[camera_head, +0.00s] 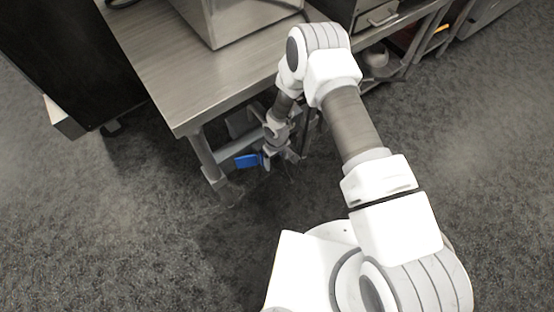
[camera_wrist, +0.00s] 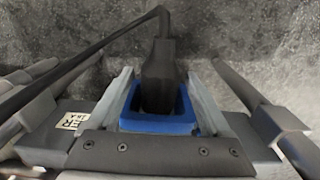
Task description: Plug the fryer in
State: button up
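In the wrist view a black plug (camera_wrist: 157,75) stands upright with its lower end inside a blue square-rimmed piece (camera_wrist: 158,124). A black cable (camera_wrist: 85,58) bends from its top down to the left. Pale grey finger-like bars of my gripper (camera_wrist: 162,95) flank the blue piece; whether they press on it is unclear. In the head view my gripper (camera_head: 284,155) is low beside the table's front edge, with the blue piece (camera_head: 247,160) at its left. The plug cannot be made out there. A steel appliance (camera_head: 235,22), possibly the fryer, stands on the table, its top cut off.
The steel table (camera_head: 160,60) has its front corner and leg (camera_head: 207,160) just left of my gripper. A dark cabinet (camera_head: 65,60) stands at the left. Shelving (camera_head: 400,45) lies at the upper right. The grey floor (camera_head: 120,240) is clear in front.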

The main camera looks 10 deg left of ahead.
notch_tip(320, 180, up, 8)
jog(key=p, duration=0.3)
jog(key=shift+f, duration=0.25)
jog(key=shift+s, duration=0.1)
